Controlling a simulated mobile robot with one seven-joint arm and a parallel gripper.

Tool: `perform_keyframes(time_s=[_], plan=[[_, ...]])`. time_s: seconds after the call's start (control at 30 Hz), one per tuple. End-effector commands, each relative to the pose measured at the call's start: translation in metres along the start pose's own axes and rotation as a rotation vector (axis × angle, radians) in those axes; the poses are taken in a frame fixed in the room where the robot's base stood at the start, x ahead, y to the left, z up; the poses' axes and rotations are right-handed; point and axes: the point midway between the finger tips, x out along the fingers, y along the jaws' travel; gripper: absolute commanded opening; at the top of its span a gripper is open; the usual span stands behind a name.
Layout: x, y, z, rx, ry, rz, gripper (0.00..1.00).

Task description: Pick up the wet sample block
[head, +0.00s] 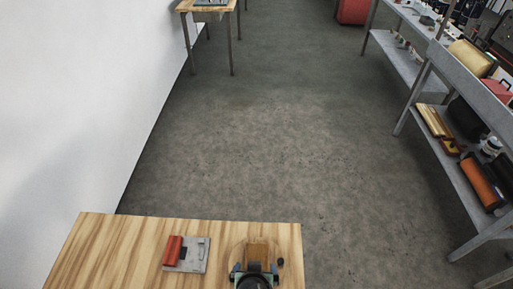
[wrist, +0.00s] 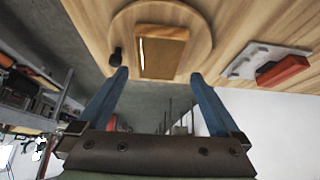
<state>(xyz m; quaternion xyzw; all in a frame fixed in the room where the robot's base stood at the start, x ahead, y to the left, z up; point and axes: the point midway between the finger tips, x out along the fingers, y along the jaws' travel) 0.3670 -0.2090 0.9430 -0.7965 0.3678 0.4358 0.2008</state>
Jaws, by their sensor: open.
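A brown block (head: 257,252), which looks like the wet sample block, lies on a round wooden board (head: 235,252) on the wooden table. In the wrist view the block (wrist: 163,58) shows a bright, glossy streak along one side. My gripper (head: 254,268) is at the near side of the block in the head view, and partly hides it. In the wrist view its two blue fingers (wrist: 160,75) are spread wide, with nothing held between them. The fingertips appear near the block's near edge; whether they touch it cannot be told.
A grey plate with a red block (head: 173,250) lies to the left on the table. Grey shelves (head: 455,175) line the right, a white wall the left. The floor between is clear.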

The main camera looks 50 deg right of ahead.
Motion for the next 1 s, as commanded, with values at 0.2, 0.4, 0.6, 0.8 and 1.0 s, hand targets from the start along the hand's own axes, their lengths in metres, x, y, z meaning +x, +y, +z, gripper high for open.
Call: perform_keyframes(time_s=[0.2, 0.4, 0.6, 0.8, 1.0], plan=[[0.009, 0.000, -0.001, 0.000, 0.000, 0.000, 1.00], [0.029, 0.002, -0.002, 0.000, -0.001, 0.000, 1.00], [0.051, 0.003, -0.002, 0.001, 0.001, 0.000, 1.00], [0.056, 0.003, -0.002, 0.000, 0.001, 0.000, 1.00], [0.056, 0.003, -0.002, 0.000, 0.001, 0.000, 0.95]])
